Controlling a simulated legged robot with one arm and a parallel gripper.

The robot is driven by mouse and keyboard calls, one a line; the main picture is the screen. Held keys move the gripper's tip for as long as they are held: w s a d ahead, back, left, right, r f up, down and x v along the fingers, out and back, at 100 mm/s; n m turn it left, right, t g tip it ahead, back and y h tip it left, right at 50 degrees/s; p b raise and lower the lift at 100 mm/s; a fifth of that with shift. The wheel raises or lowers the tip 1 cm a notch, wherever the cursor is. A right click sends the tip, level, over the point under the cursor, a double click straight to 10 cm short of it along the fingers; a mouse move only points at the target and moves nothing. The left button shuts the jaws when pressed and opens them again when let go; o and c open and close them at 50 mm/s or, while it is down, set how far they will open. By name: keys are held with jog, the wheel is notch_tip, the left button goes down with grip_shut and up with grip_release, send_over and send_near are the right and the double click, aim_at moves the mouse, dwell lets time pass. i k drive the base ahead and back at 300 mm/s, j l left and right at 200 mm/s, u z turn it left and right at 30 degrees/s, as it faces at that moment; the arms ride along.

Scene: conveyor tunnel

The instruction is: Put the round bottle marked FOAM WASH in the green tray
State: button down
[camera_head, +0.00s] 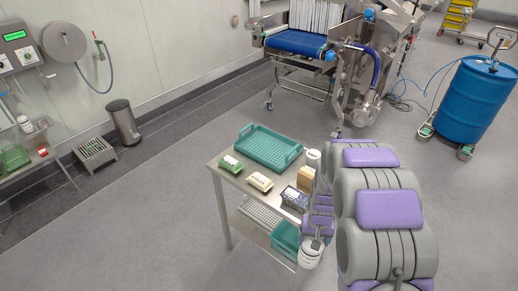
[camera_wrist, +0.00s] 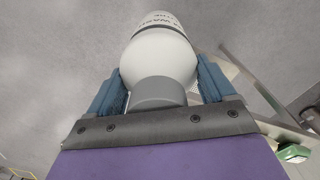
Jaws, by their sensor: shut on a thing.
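My gripper (camera_head: 314,236) is shut on a round white bottle (camera_head: 310,256) with a grey cap. In the wrist view the bottle (camera_wrist: 160,58) sits between the two blue finger pads, cap end towards the palm; dark lettering near its far end partly reads WASH. The bottle hangs off the near right side of the steel table, below the tabletop's level in the head view. The green tray (camera_head: 246,154) lies on the far part of the tabletop and looks empty.
On the tabletop are a green-and-white pack (camera_head: 231,164), a cream pack (camera_head: 260,182), a dark blue pack (camera_head: 294,198), a brown box (camera_head: 306,178) and a white round container (camera_head: 313,157). A green bin (camera_head: 286,241) stands on the lower shelf. The floor left of the table is clear.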

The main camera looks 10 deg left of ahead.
aim_at(17, 162)
jog(key=i+j+u, duration=0.25)
jog(key=j, duration=0.25)
jog(key=i+j+u, duration=0.3)
jog(key=j, duration=0.15)
jog(key=i+j+u, duration=0.6)
jog(key=u, duration=0.15)
jog(key=i+j+u, duration=0.15)
jog(key=i+u, duration=0.5)
jog(key=i, duration=2.9)
jog(key=i+u, duration=0.15)
jog(key=i, duration=0.25)
jog(key=i+l+u, duration=0.2)
jog(key=i, duration=0.25)
jog(key=i+l+u, duration=0.15)
jog(key=i, duration=0.25)
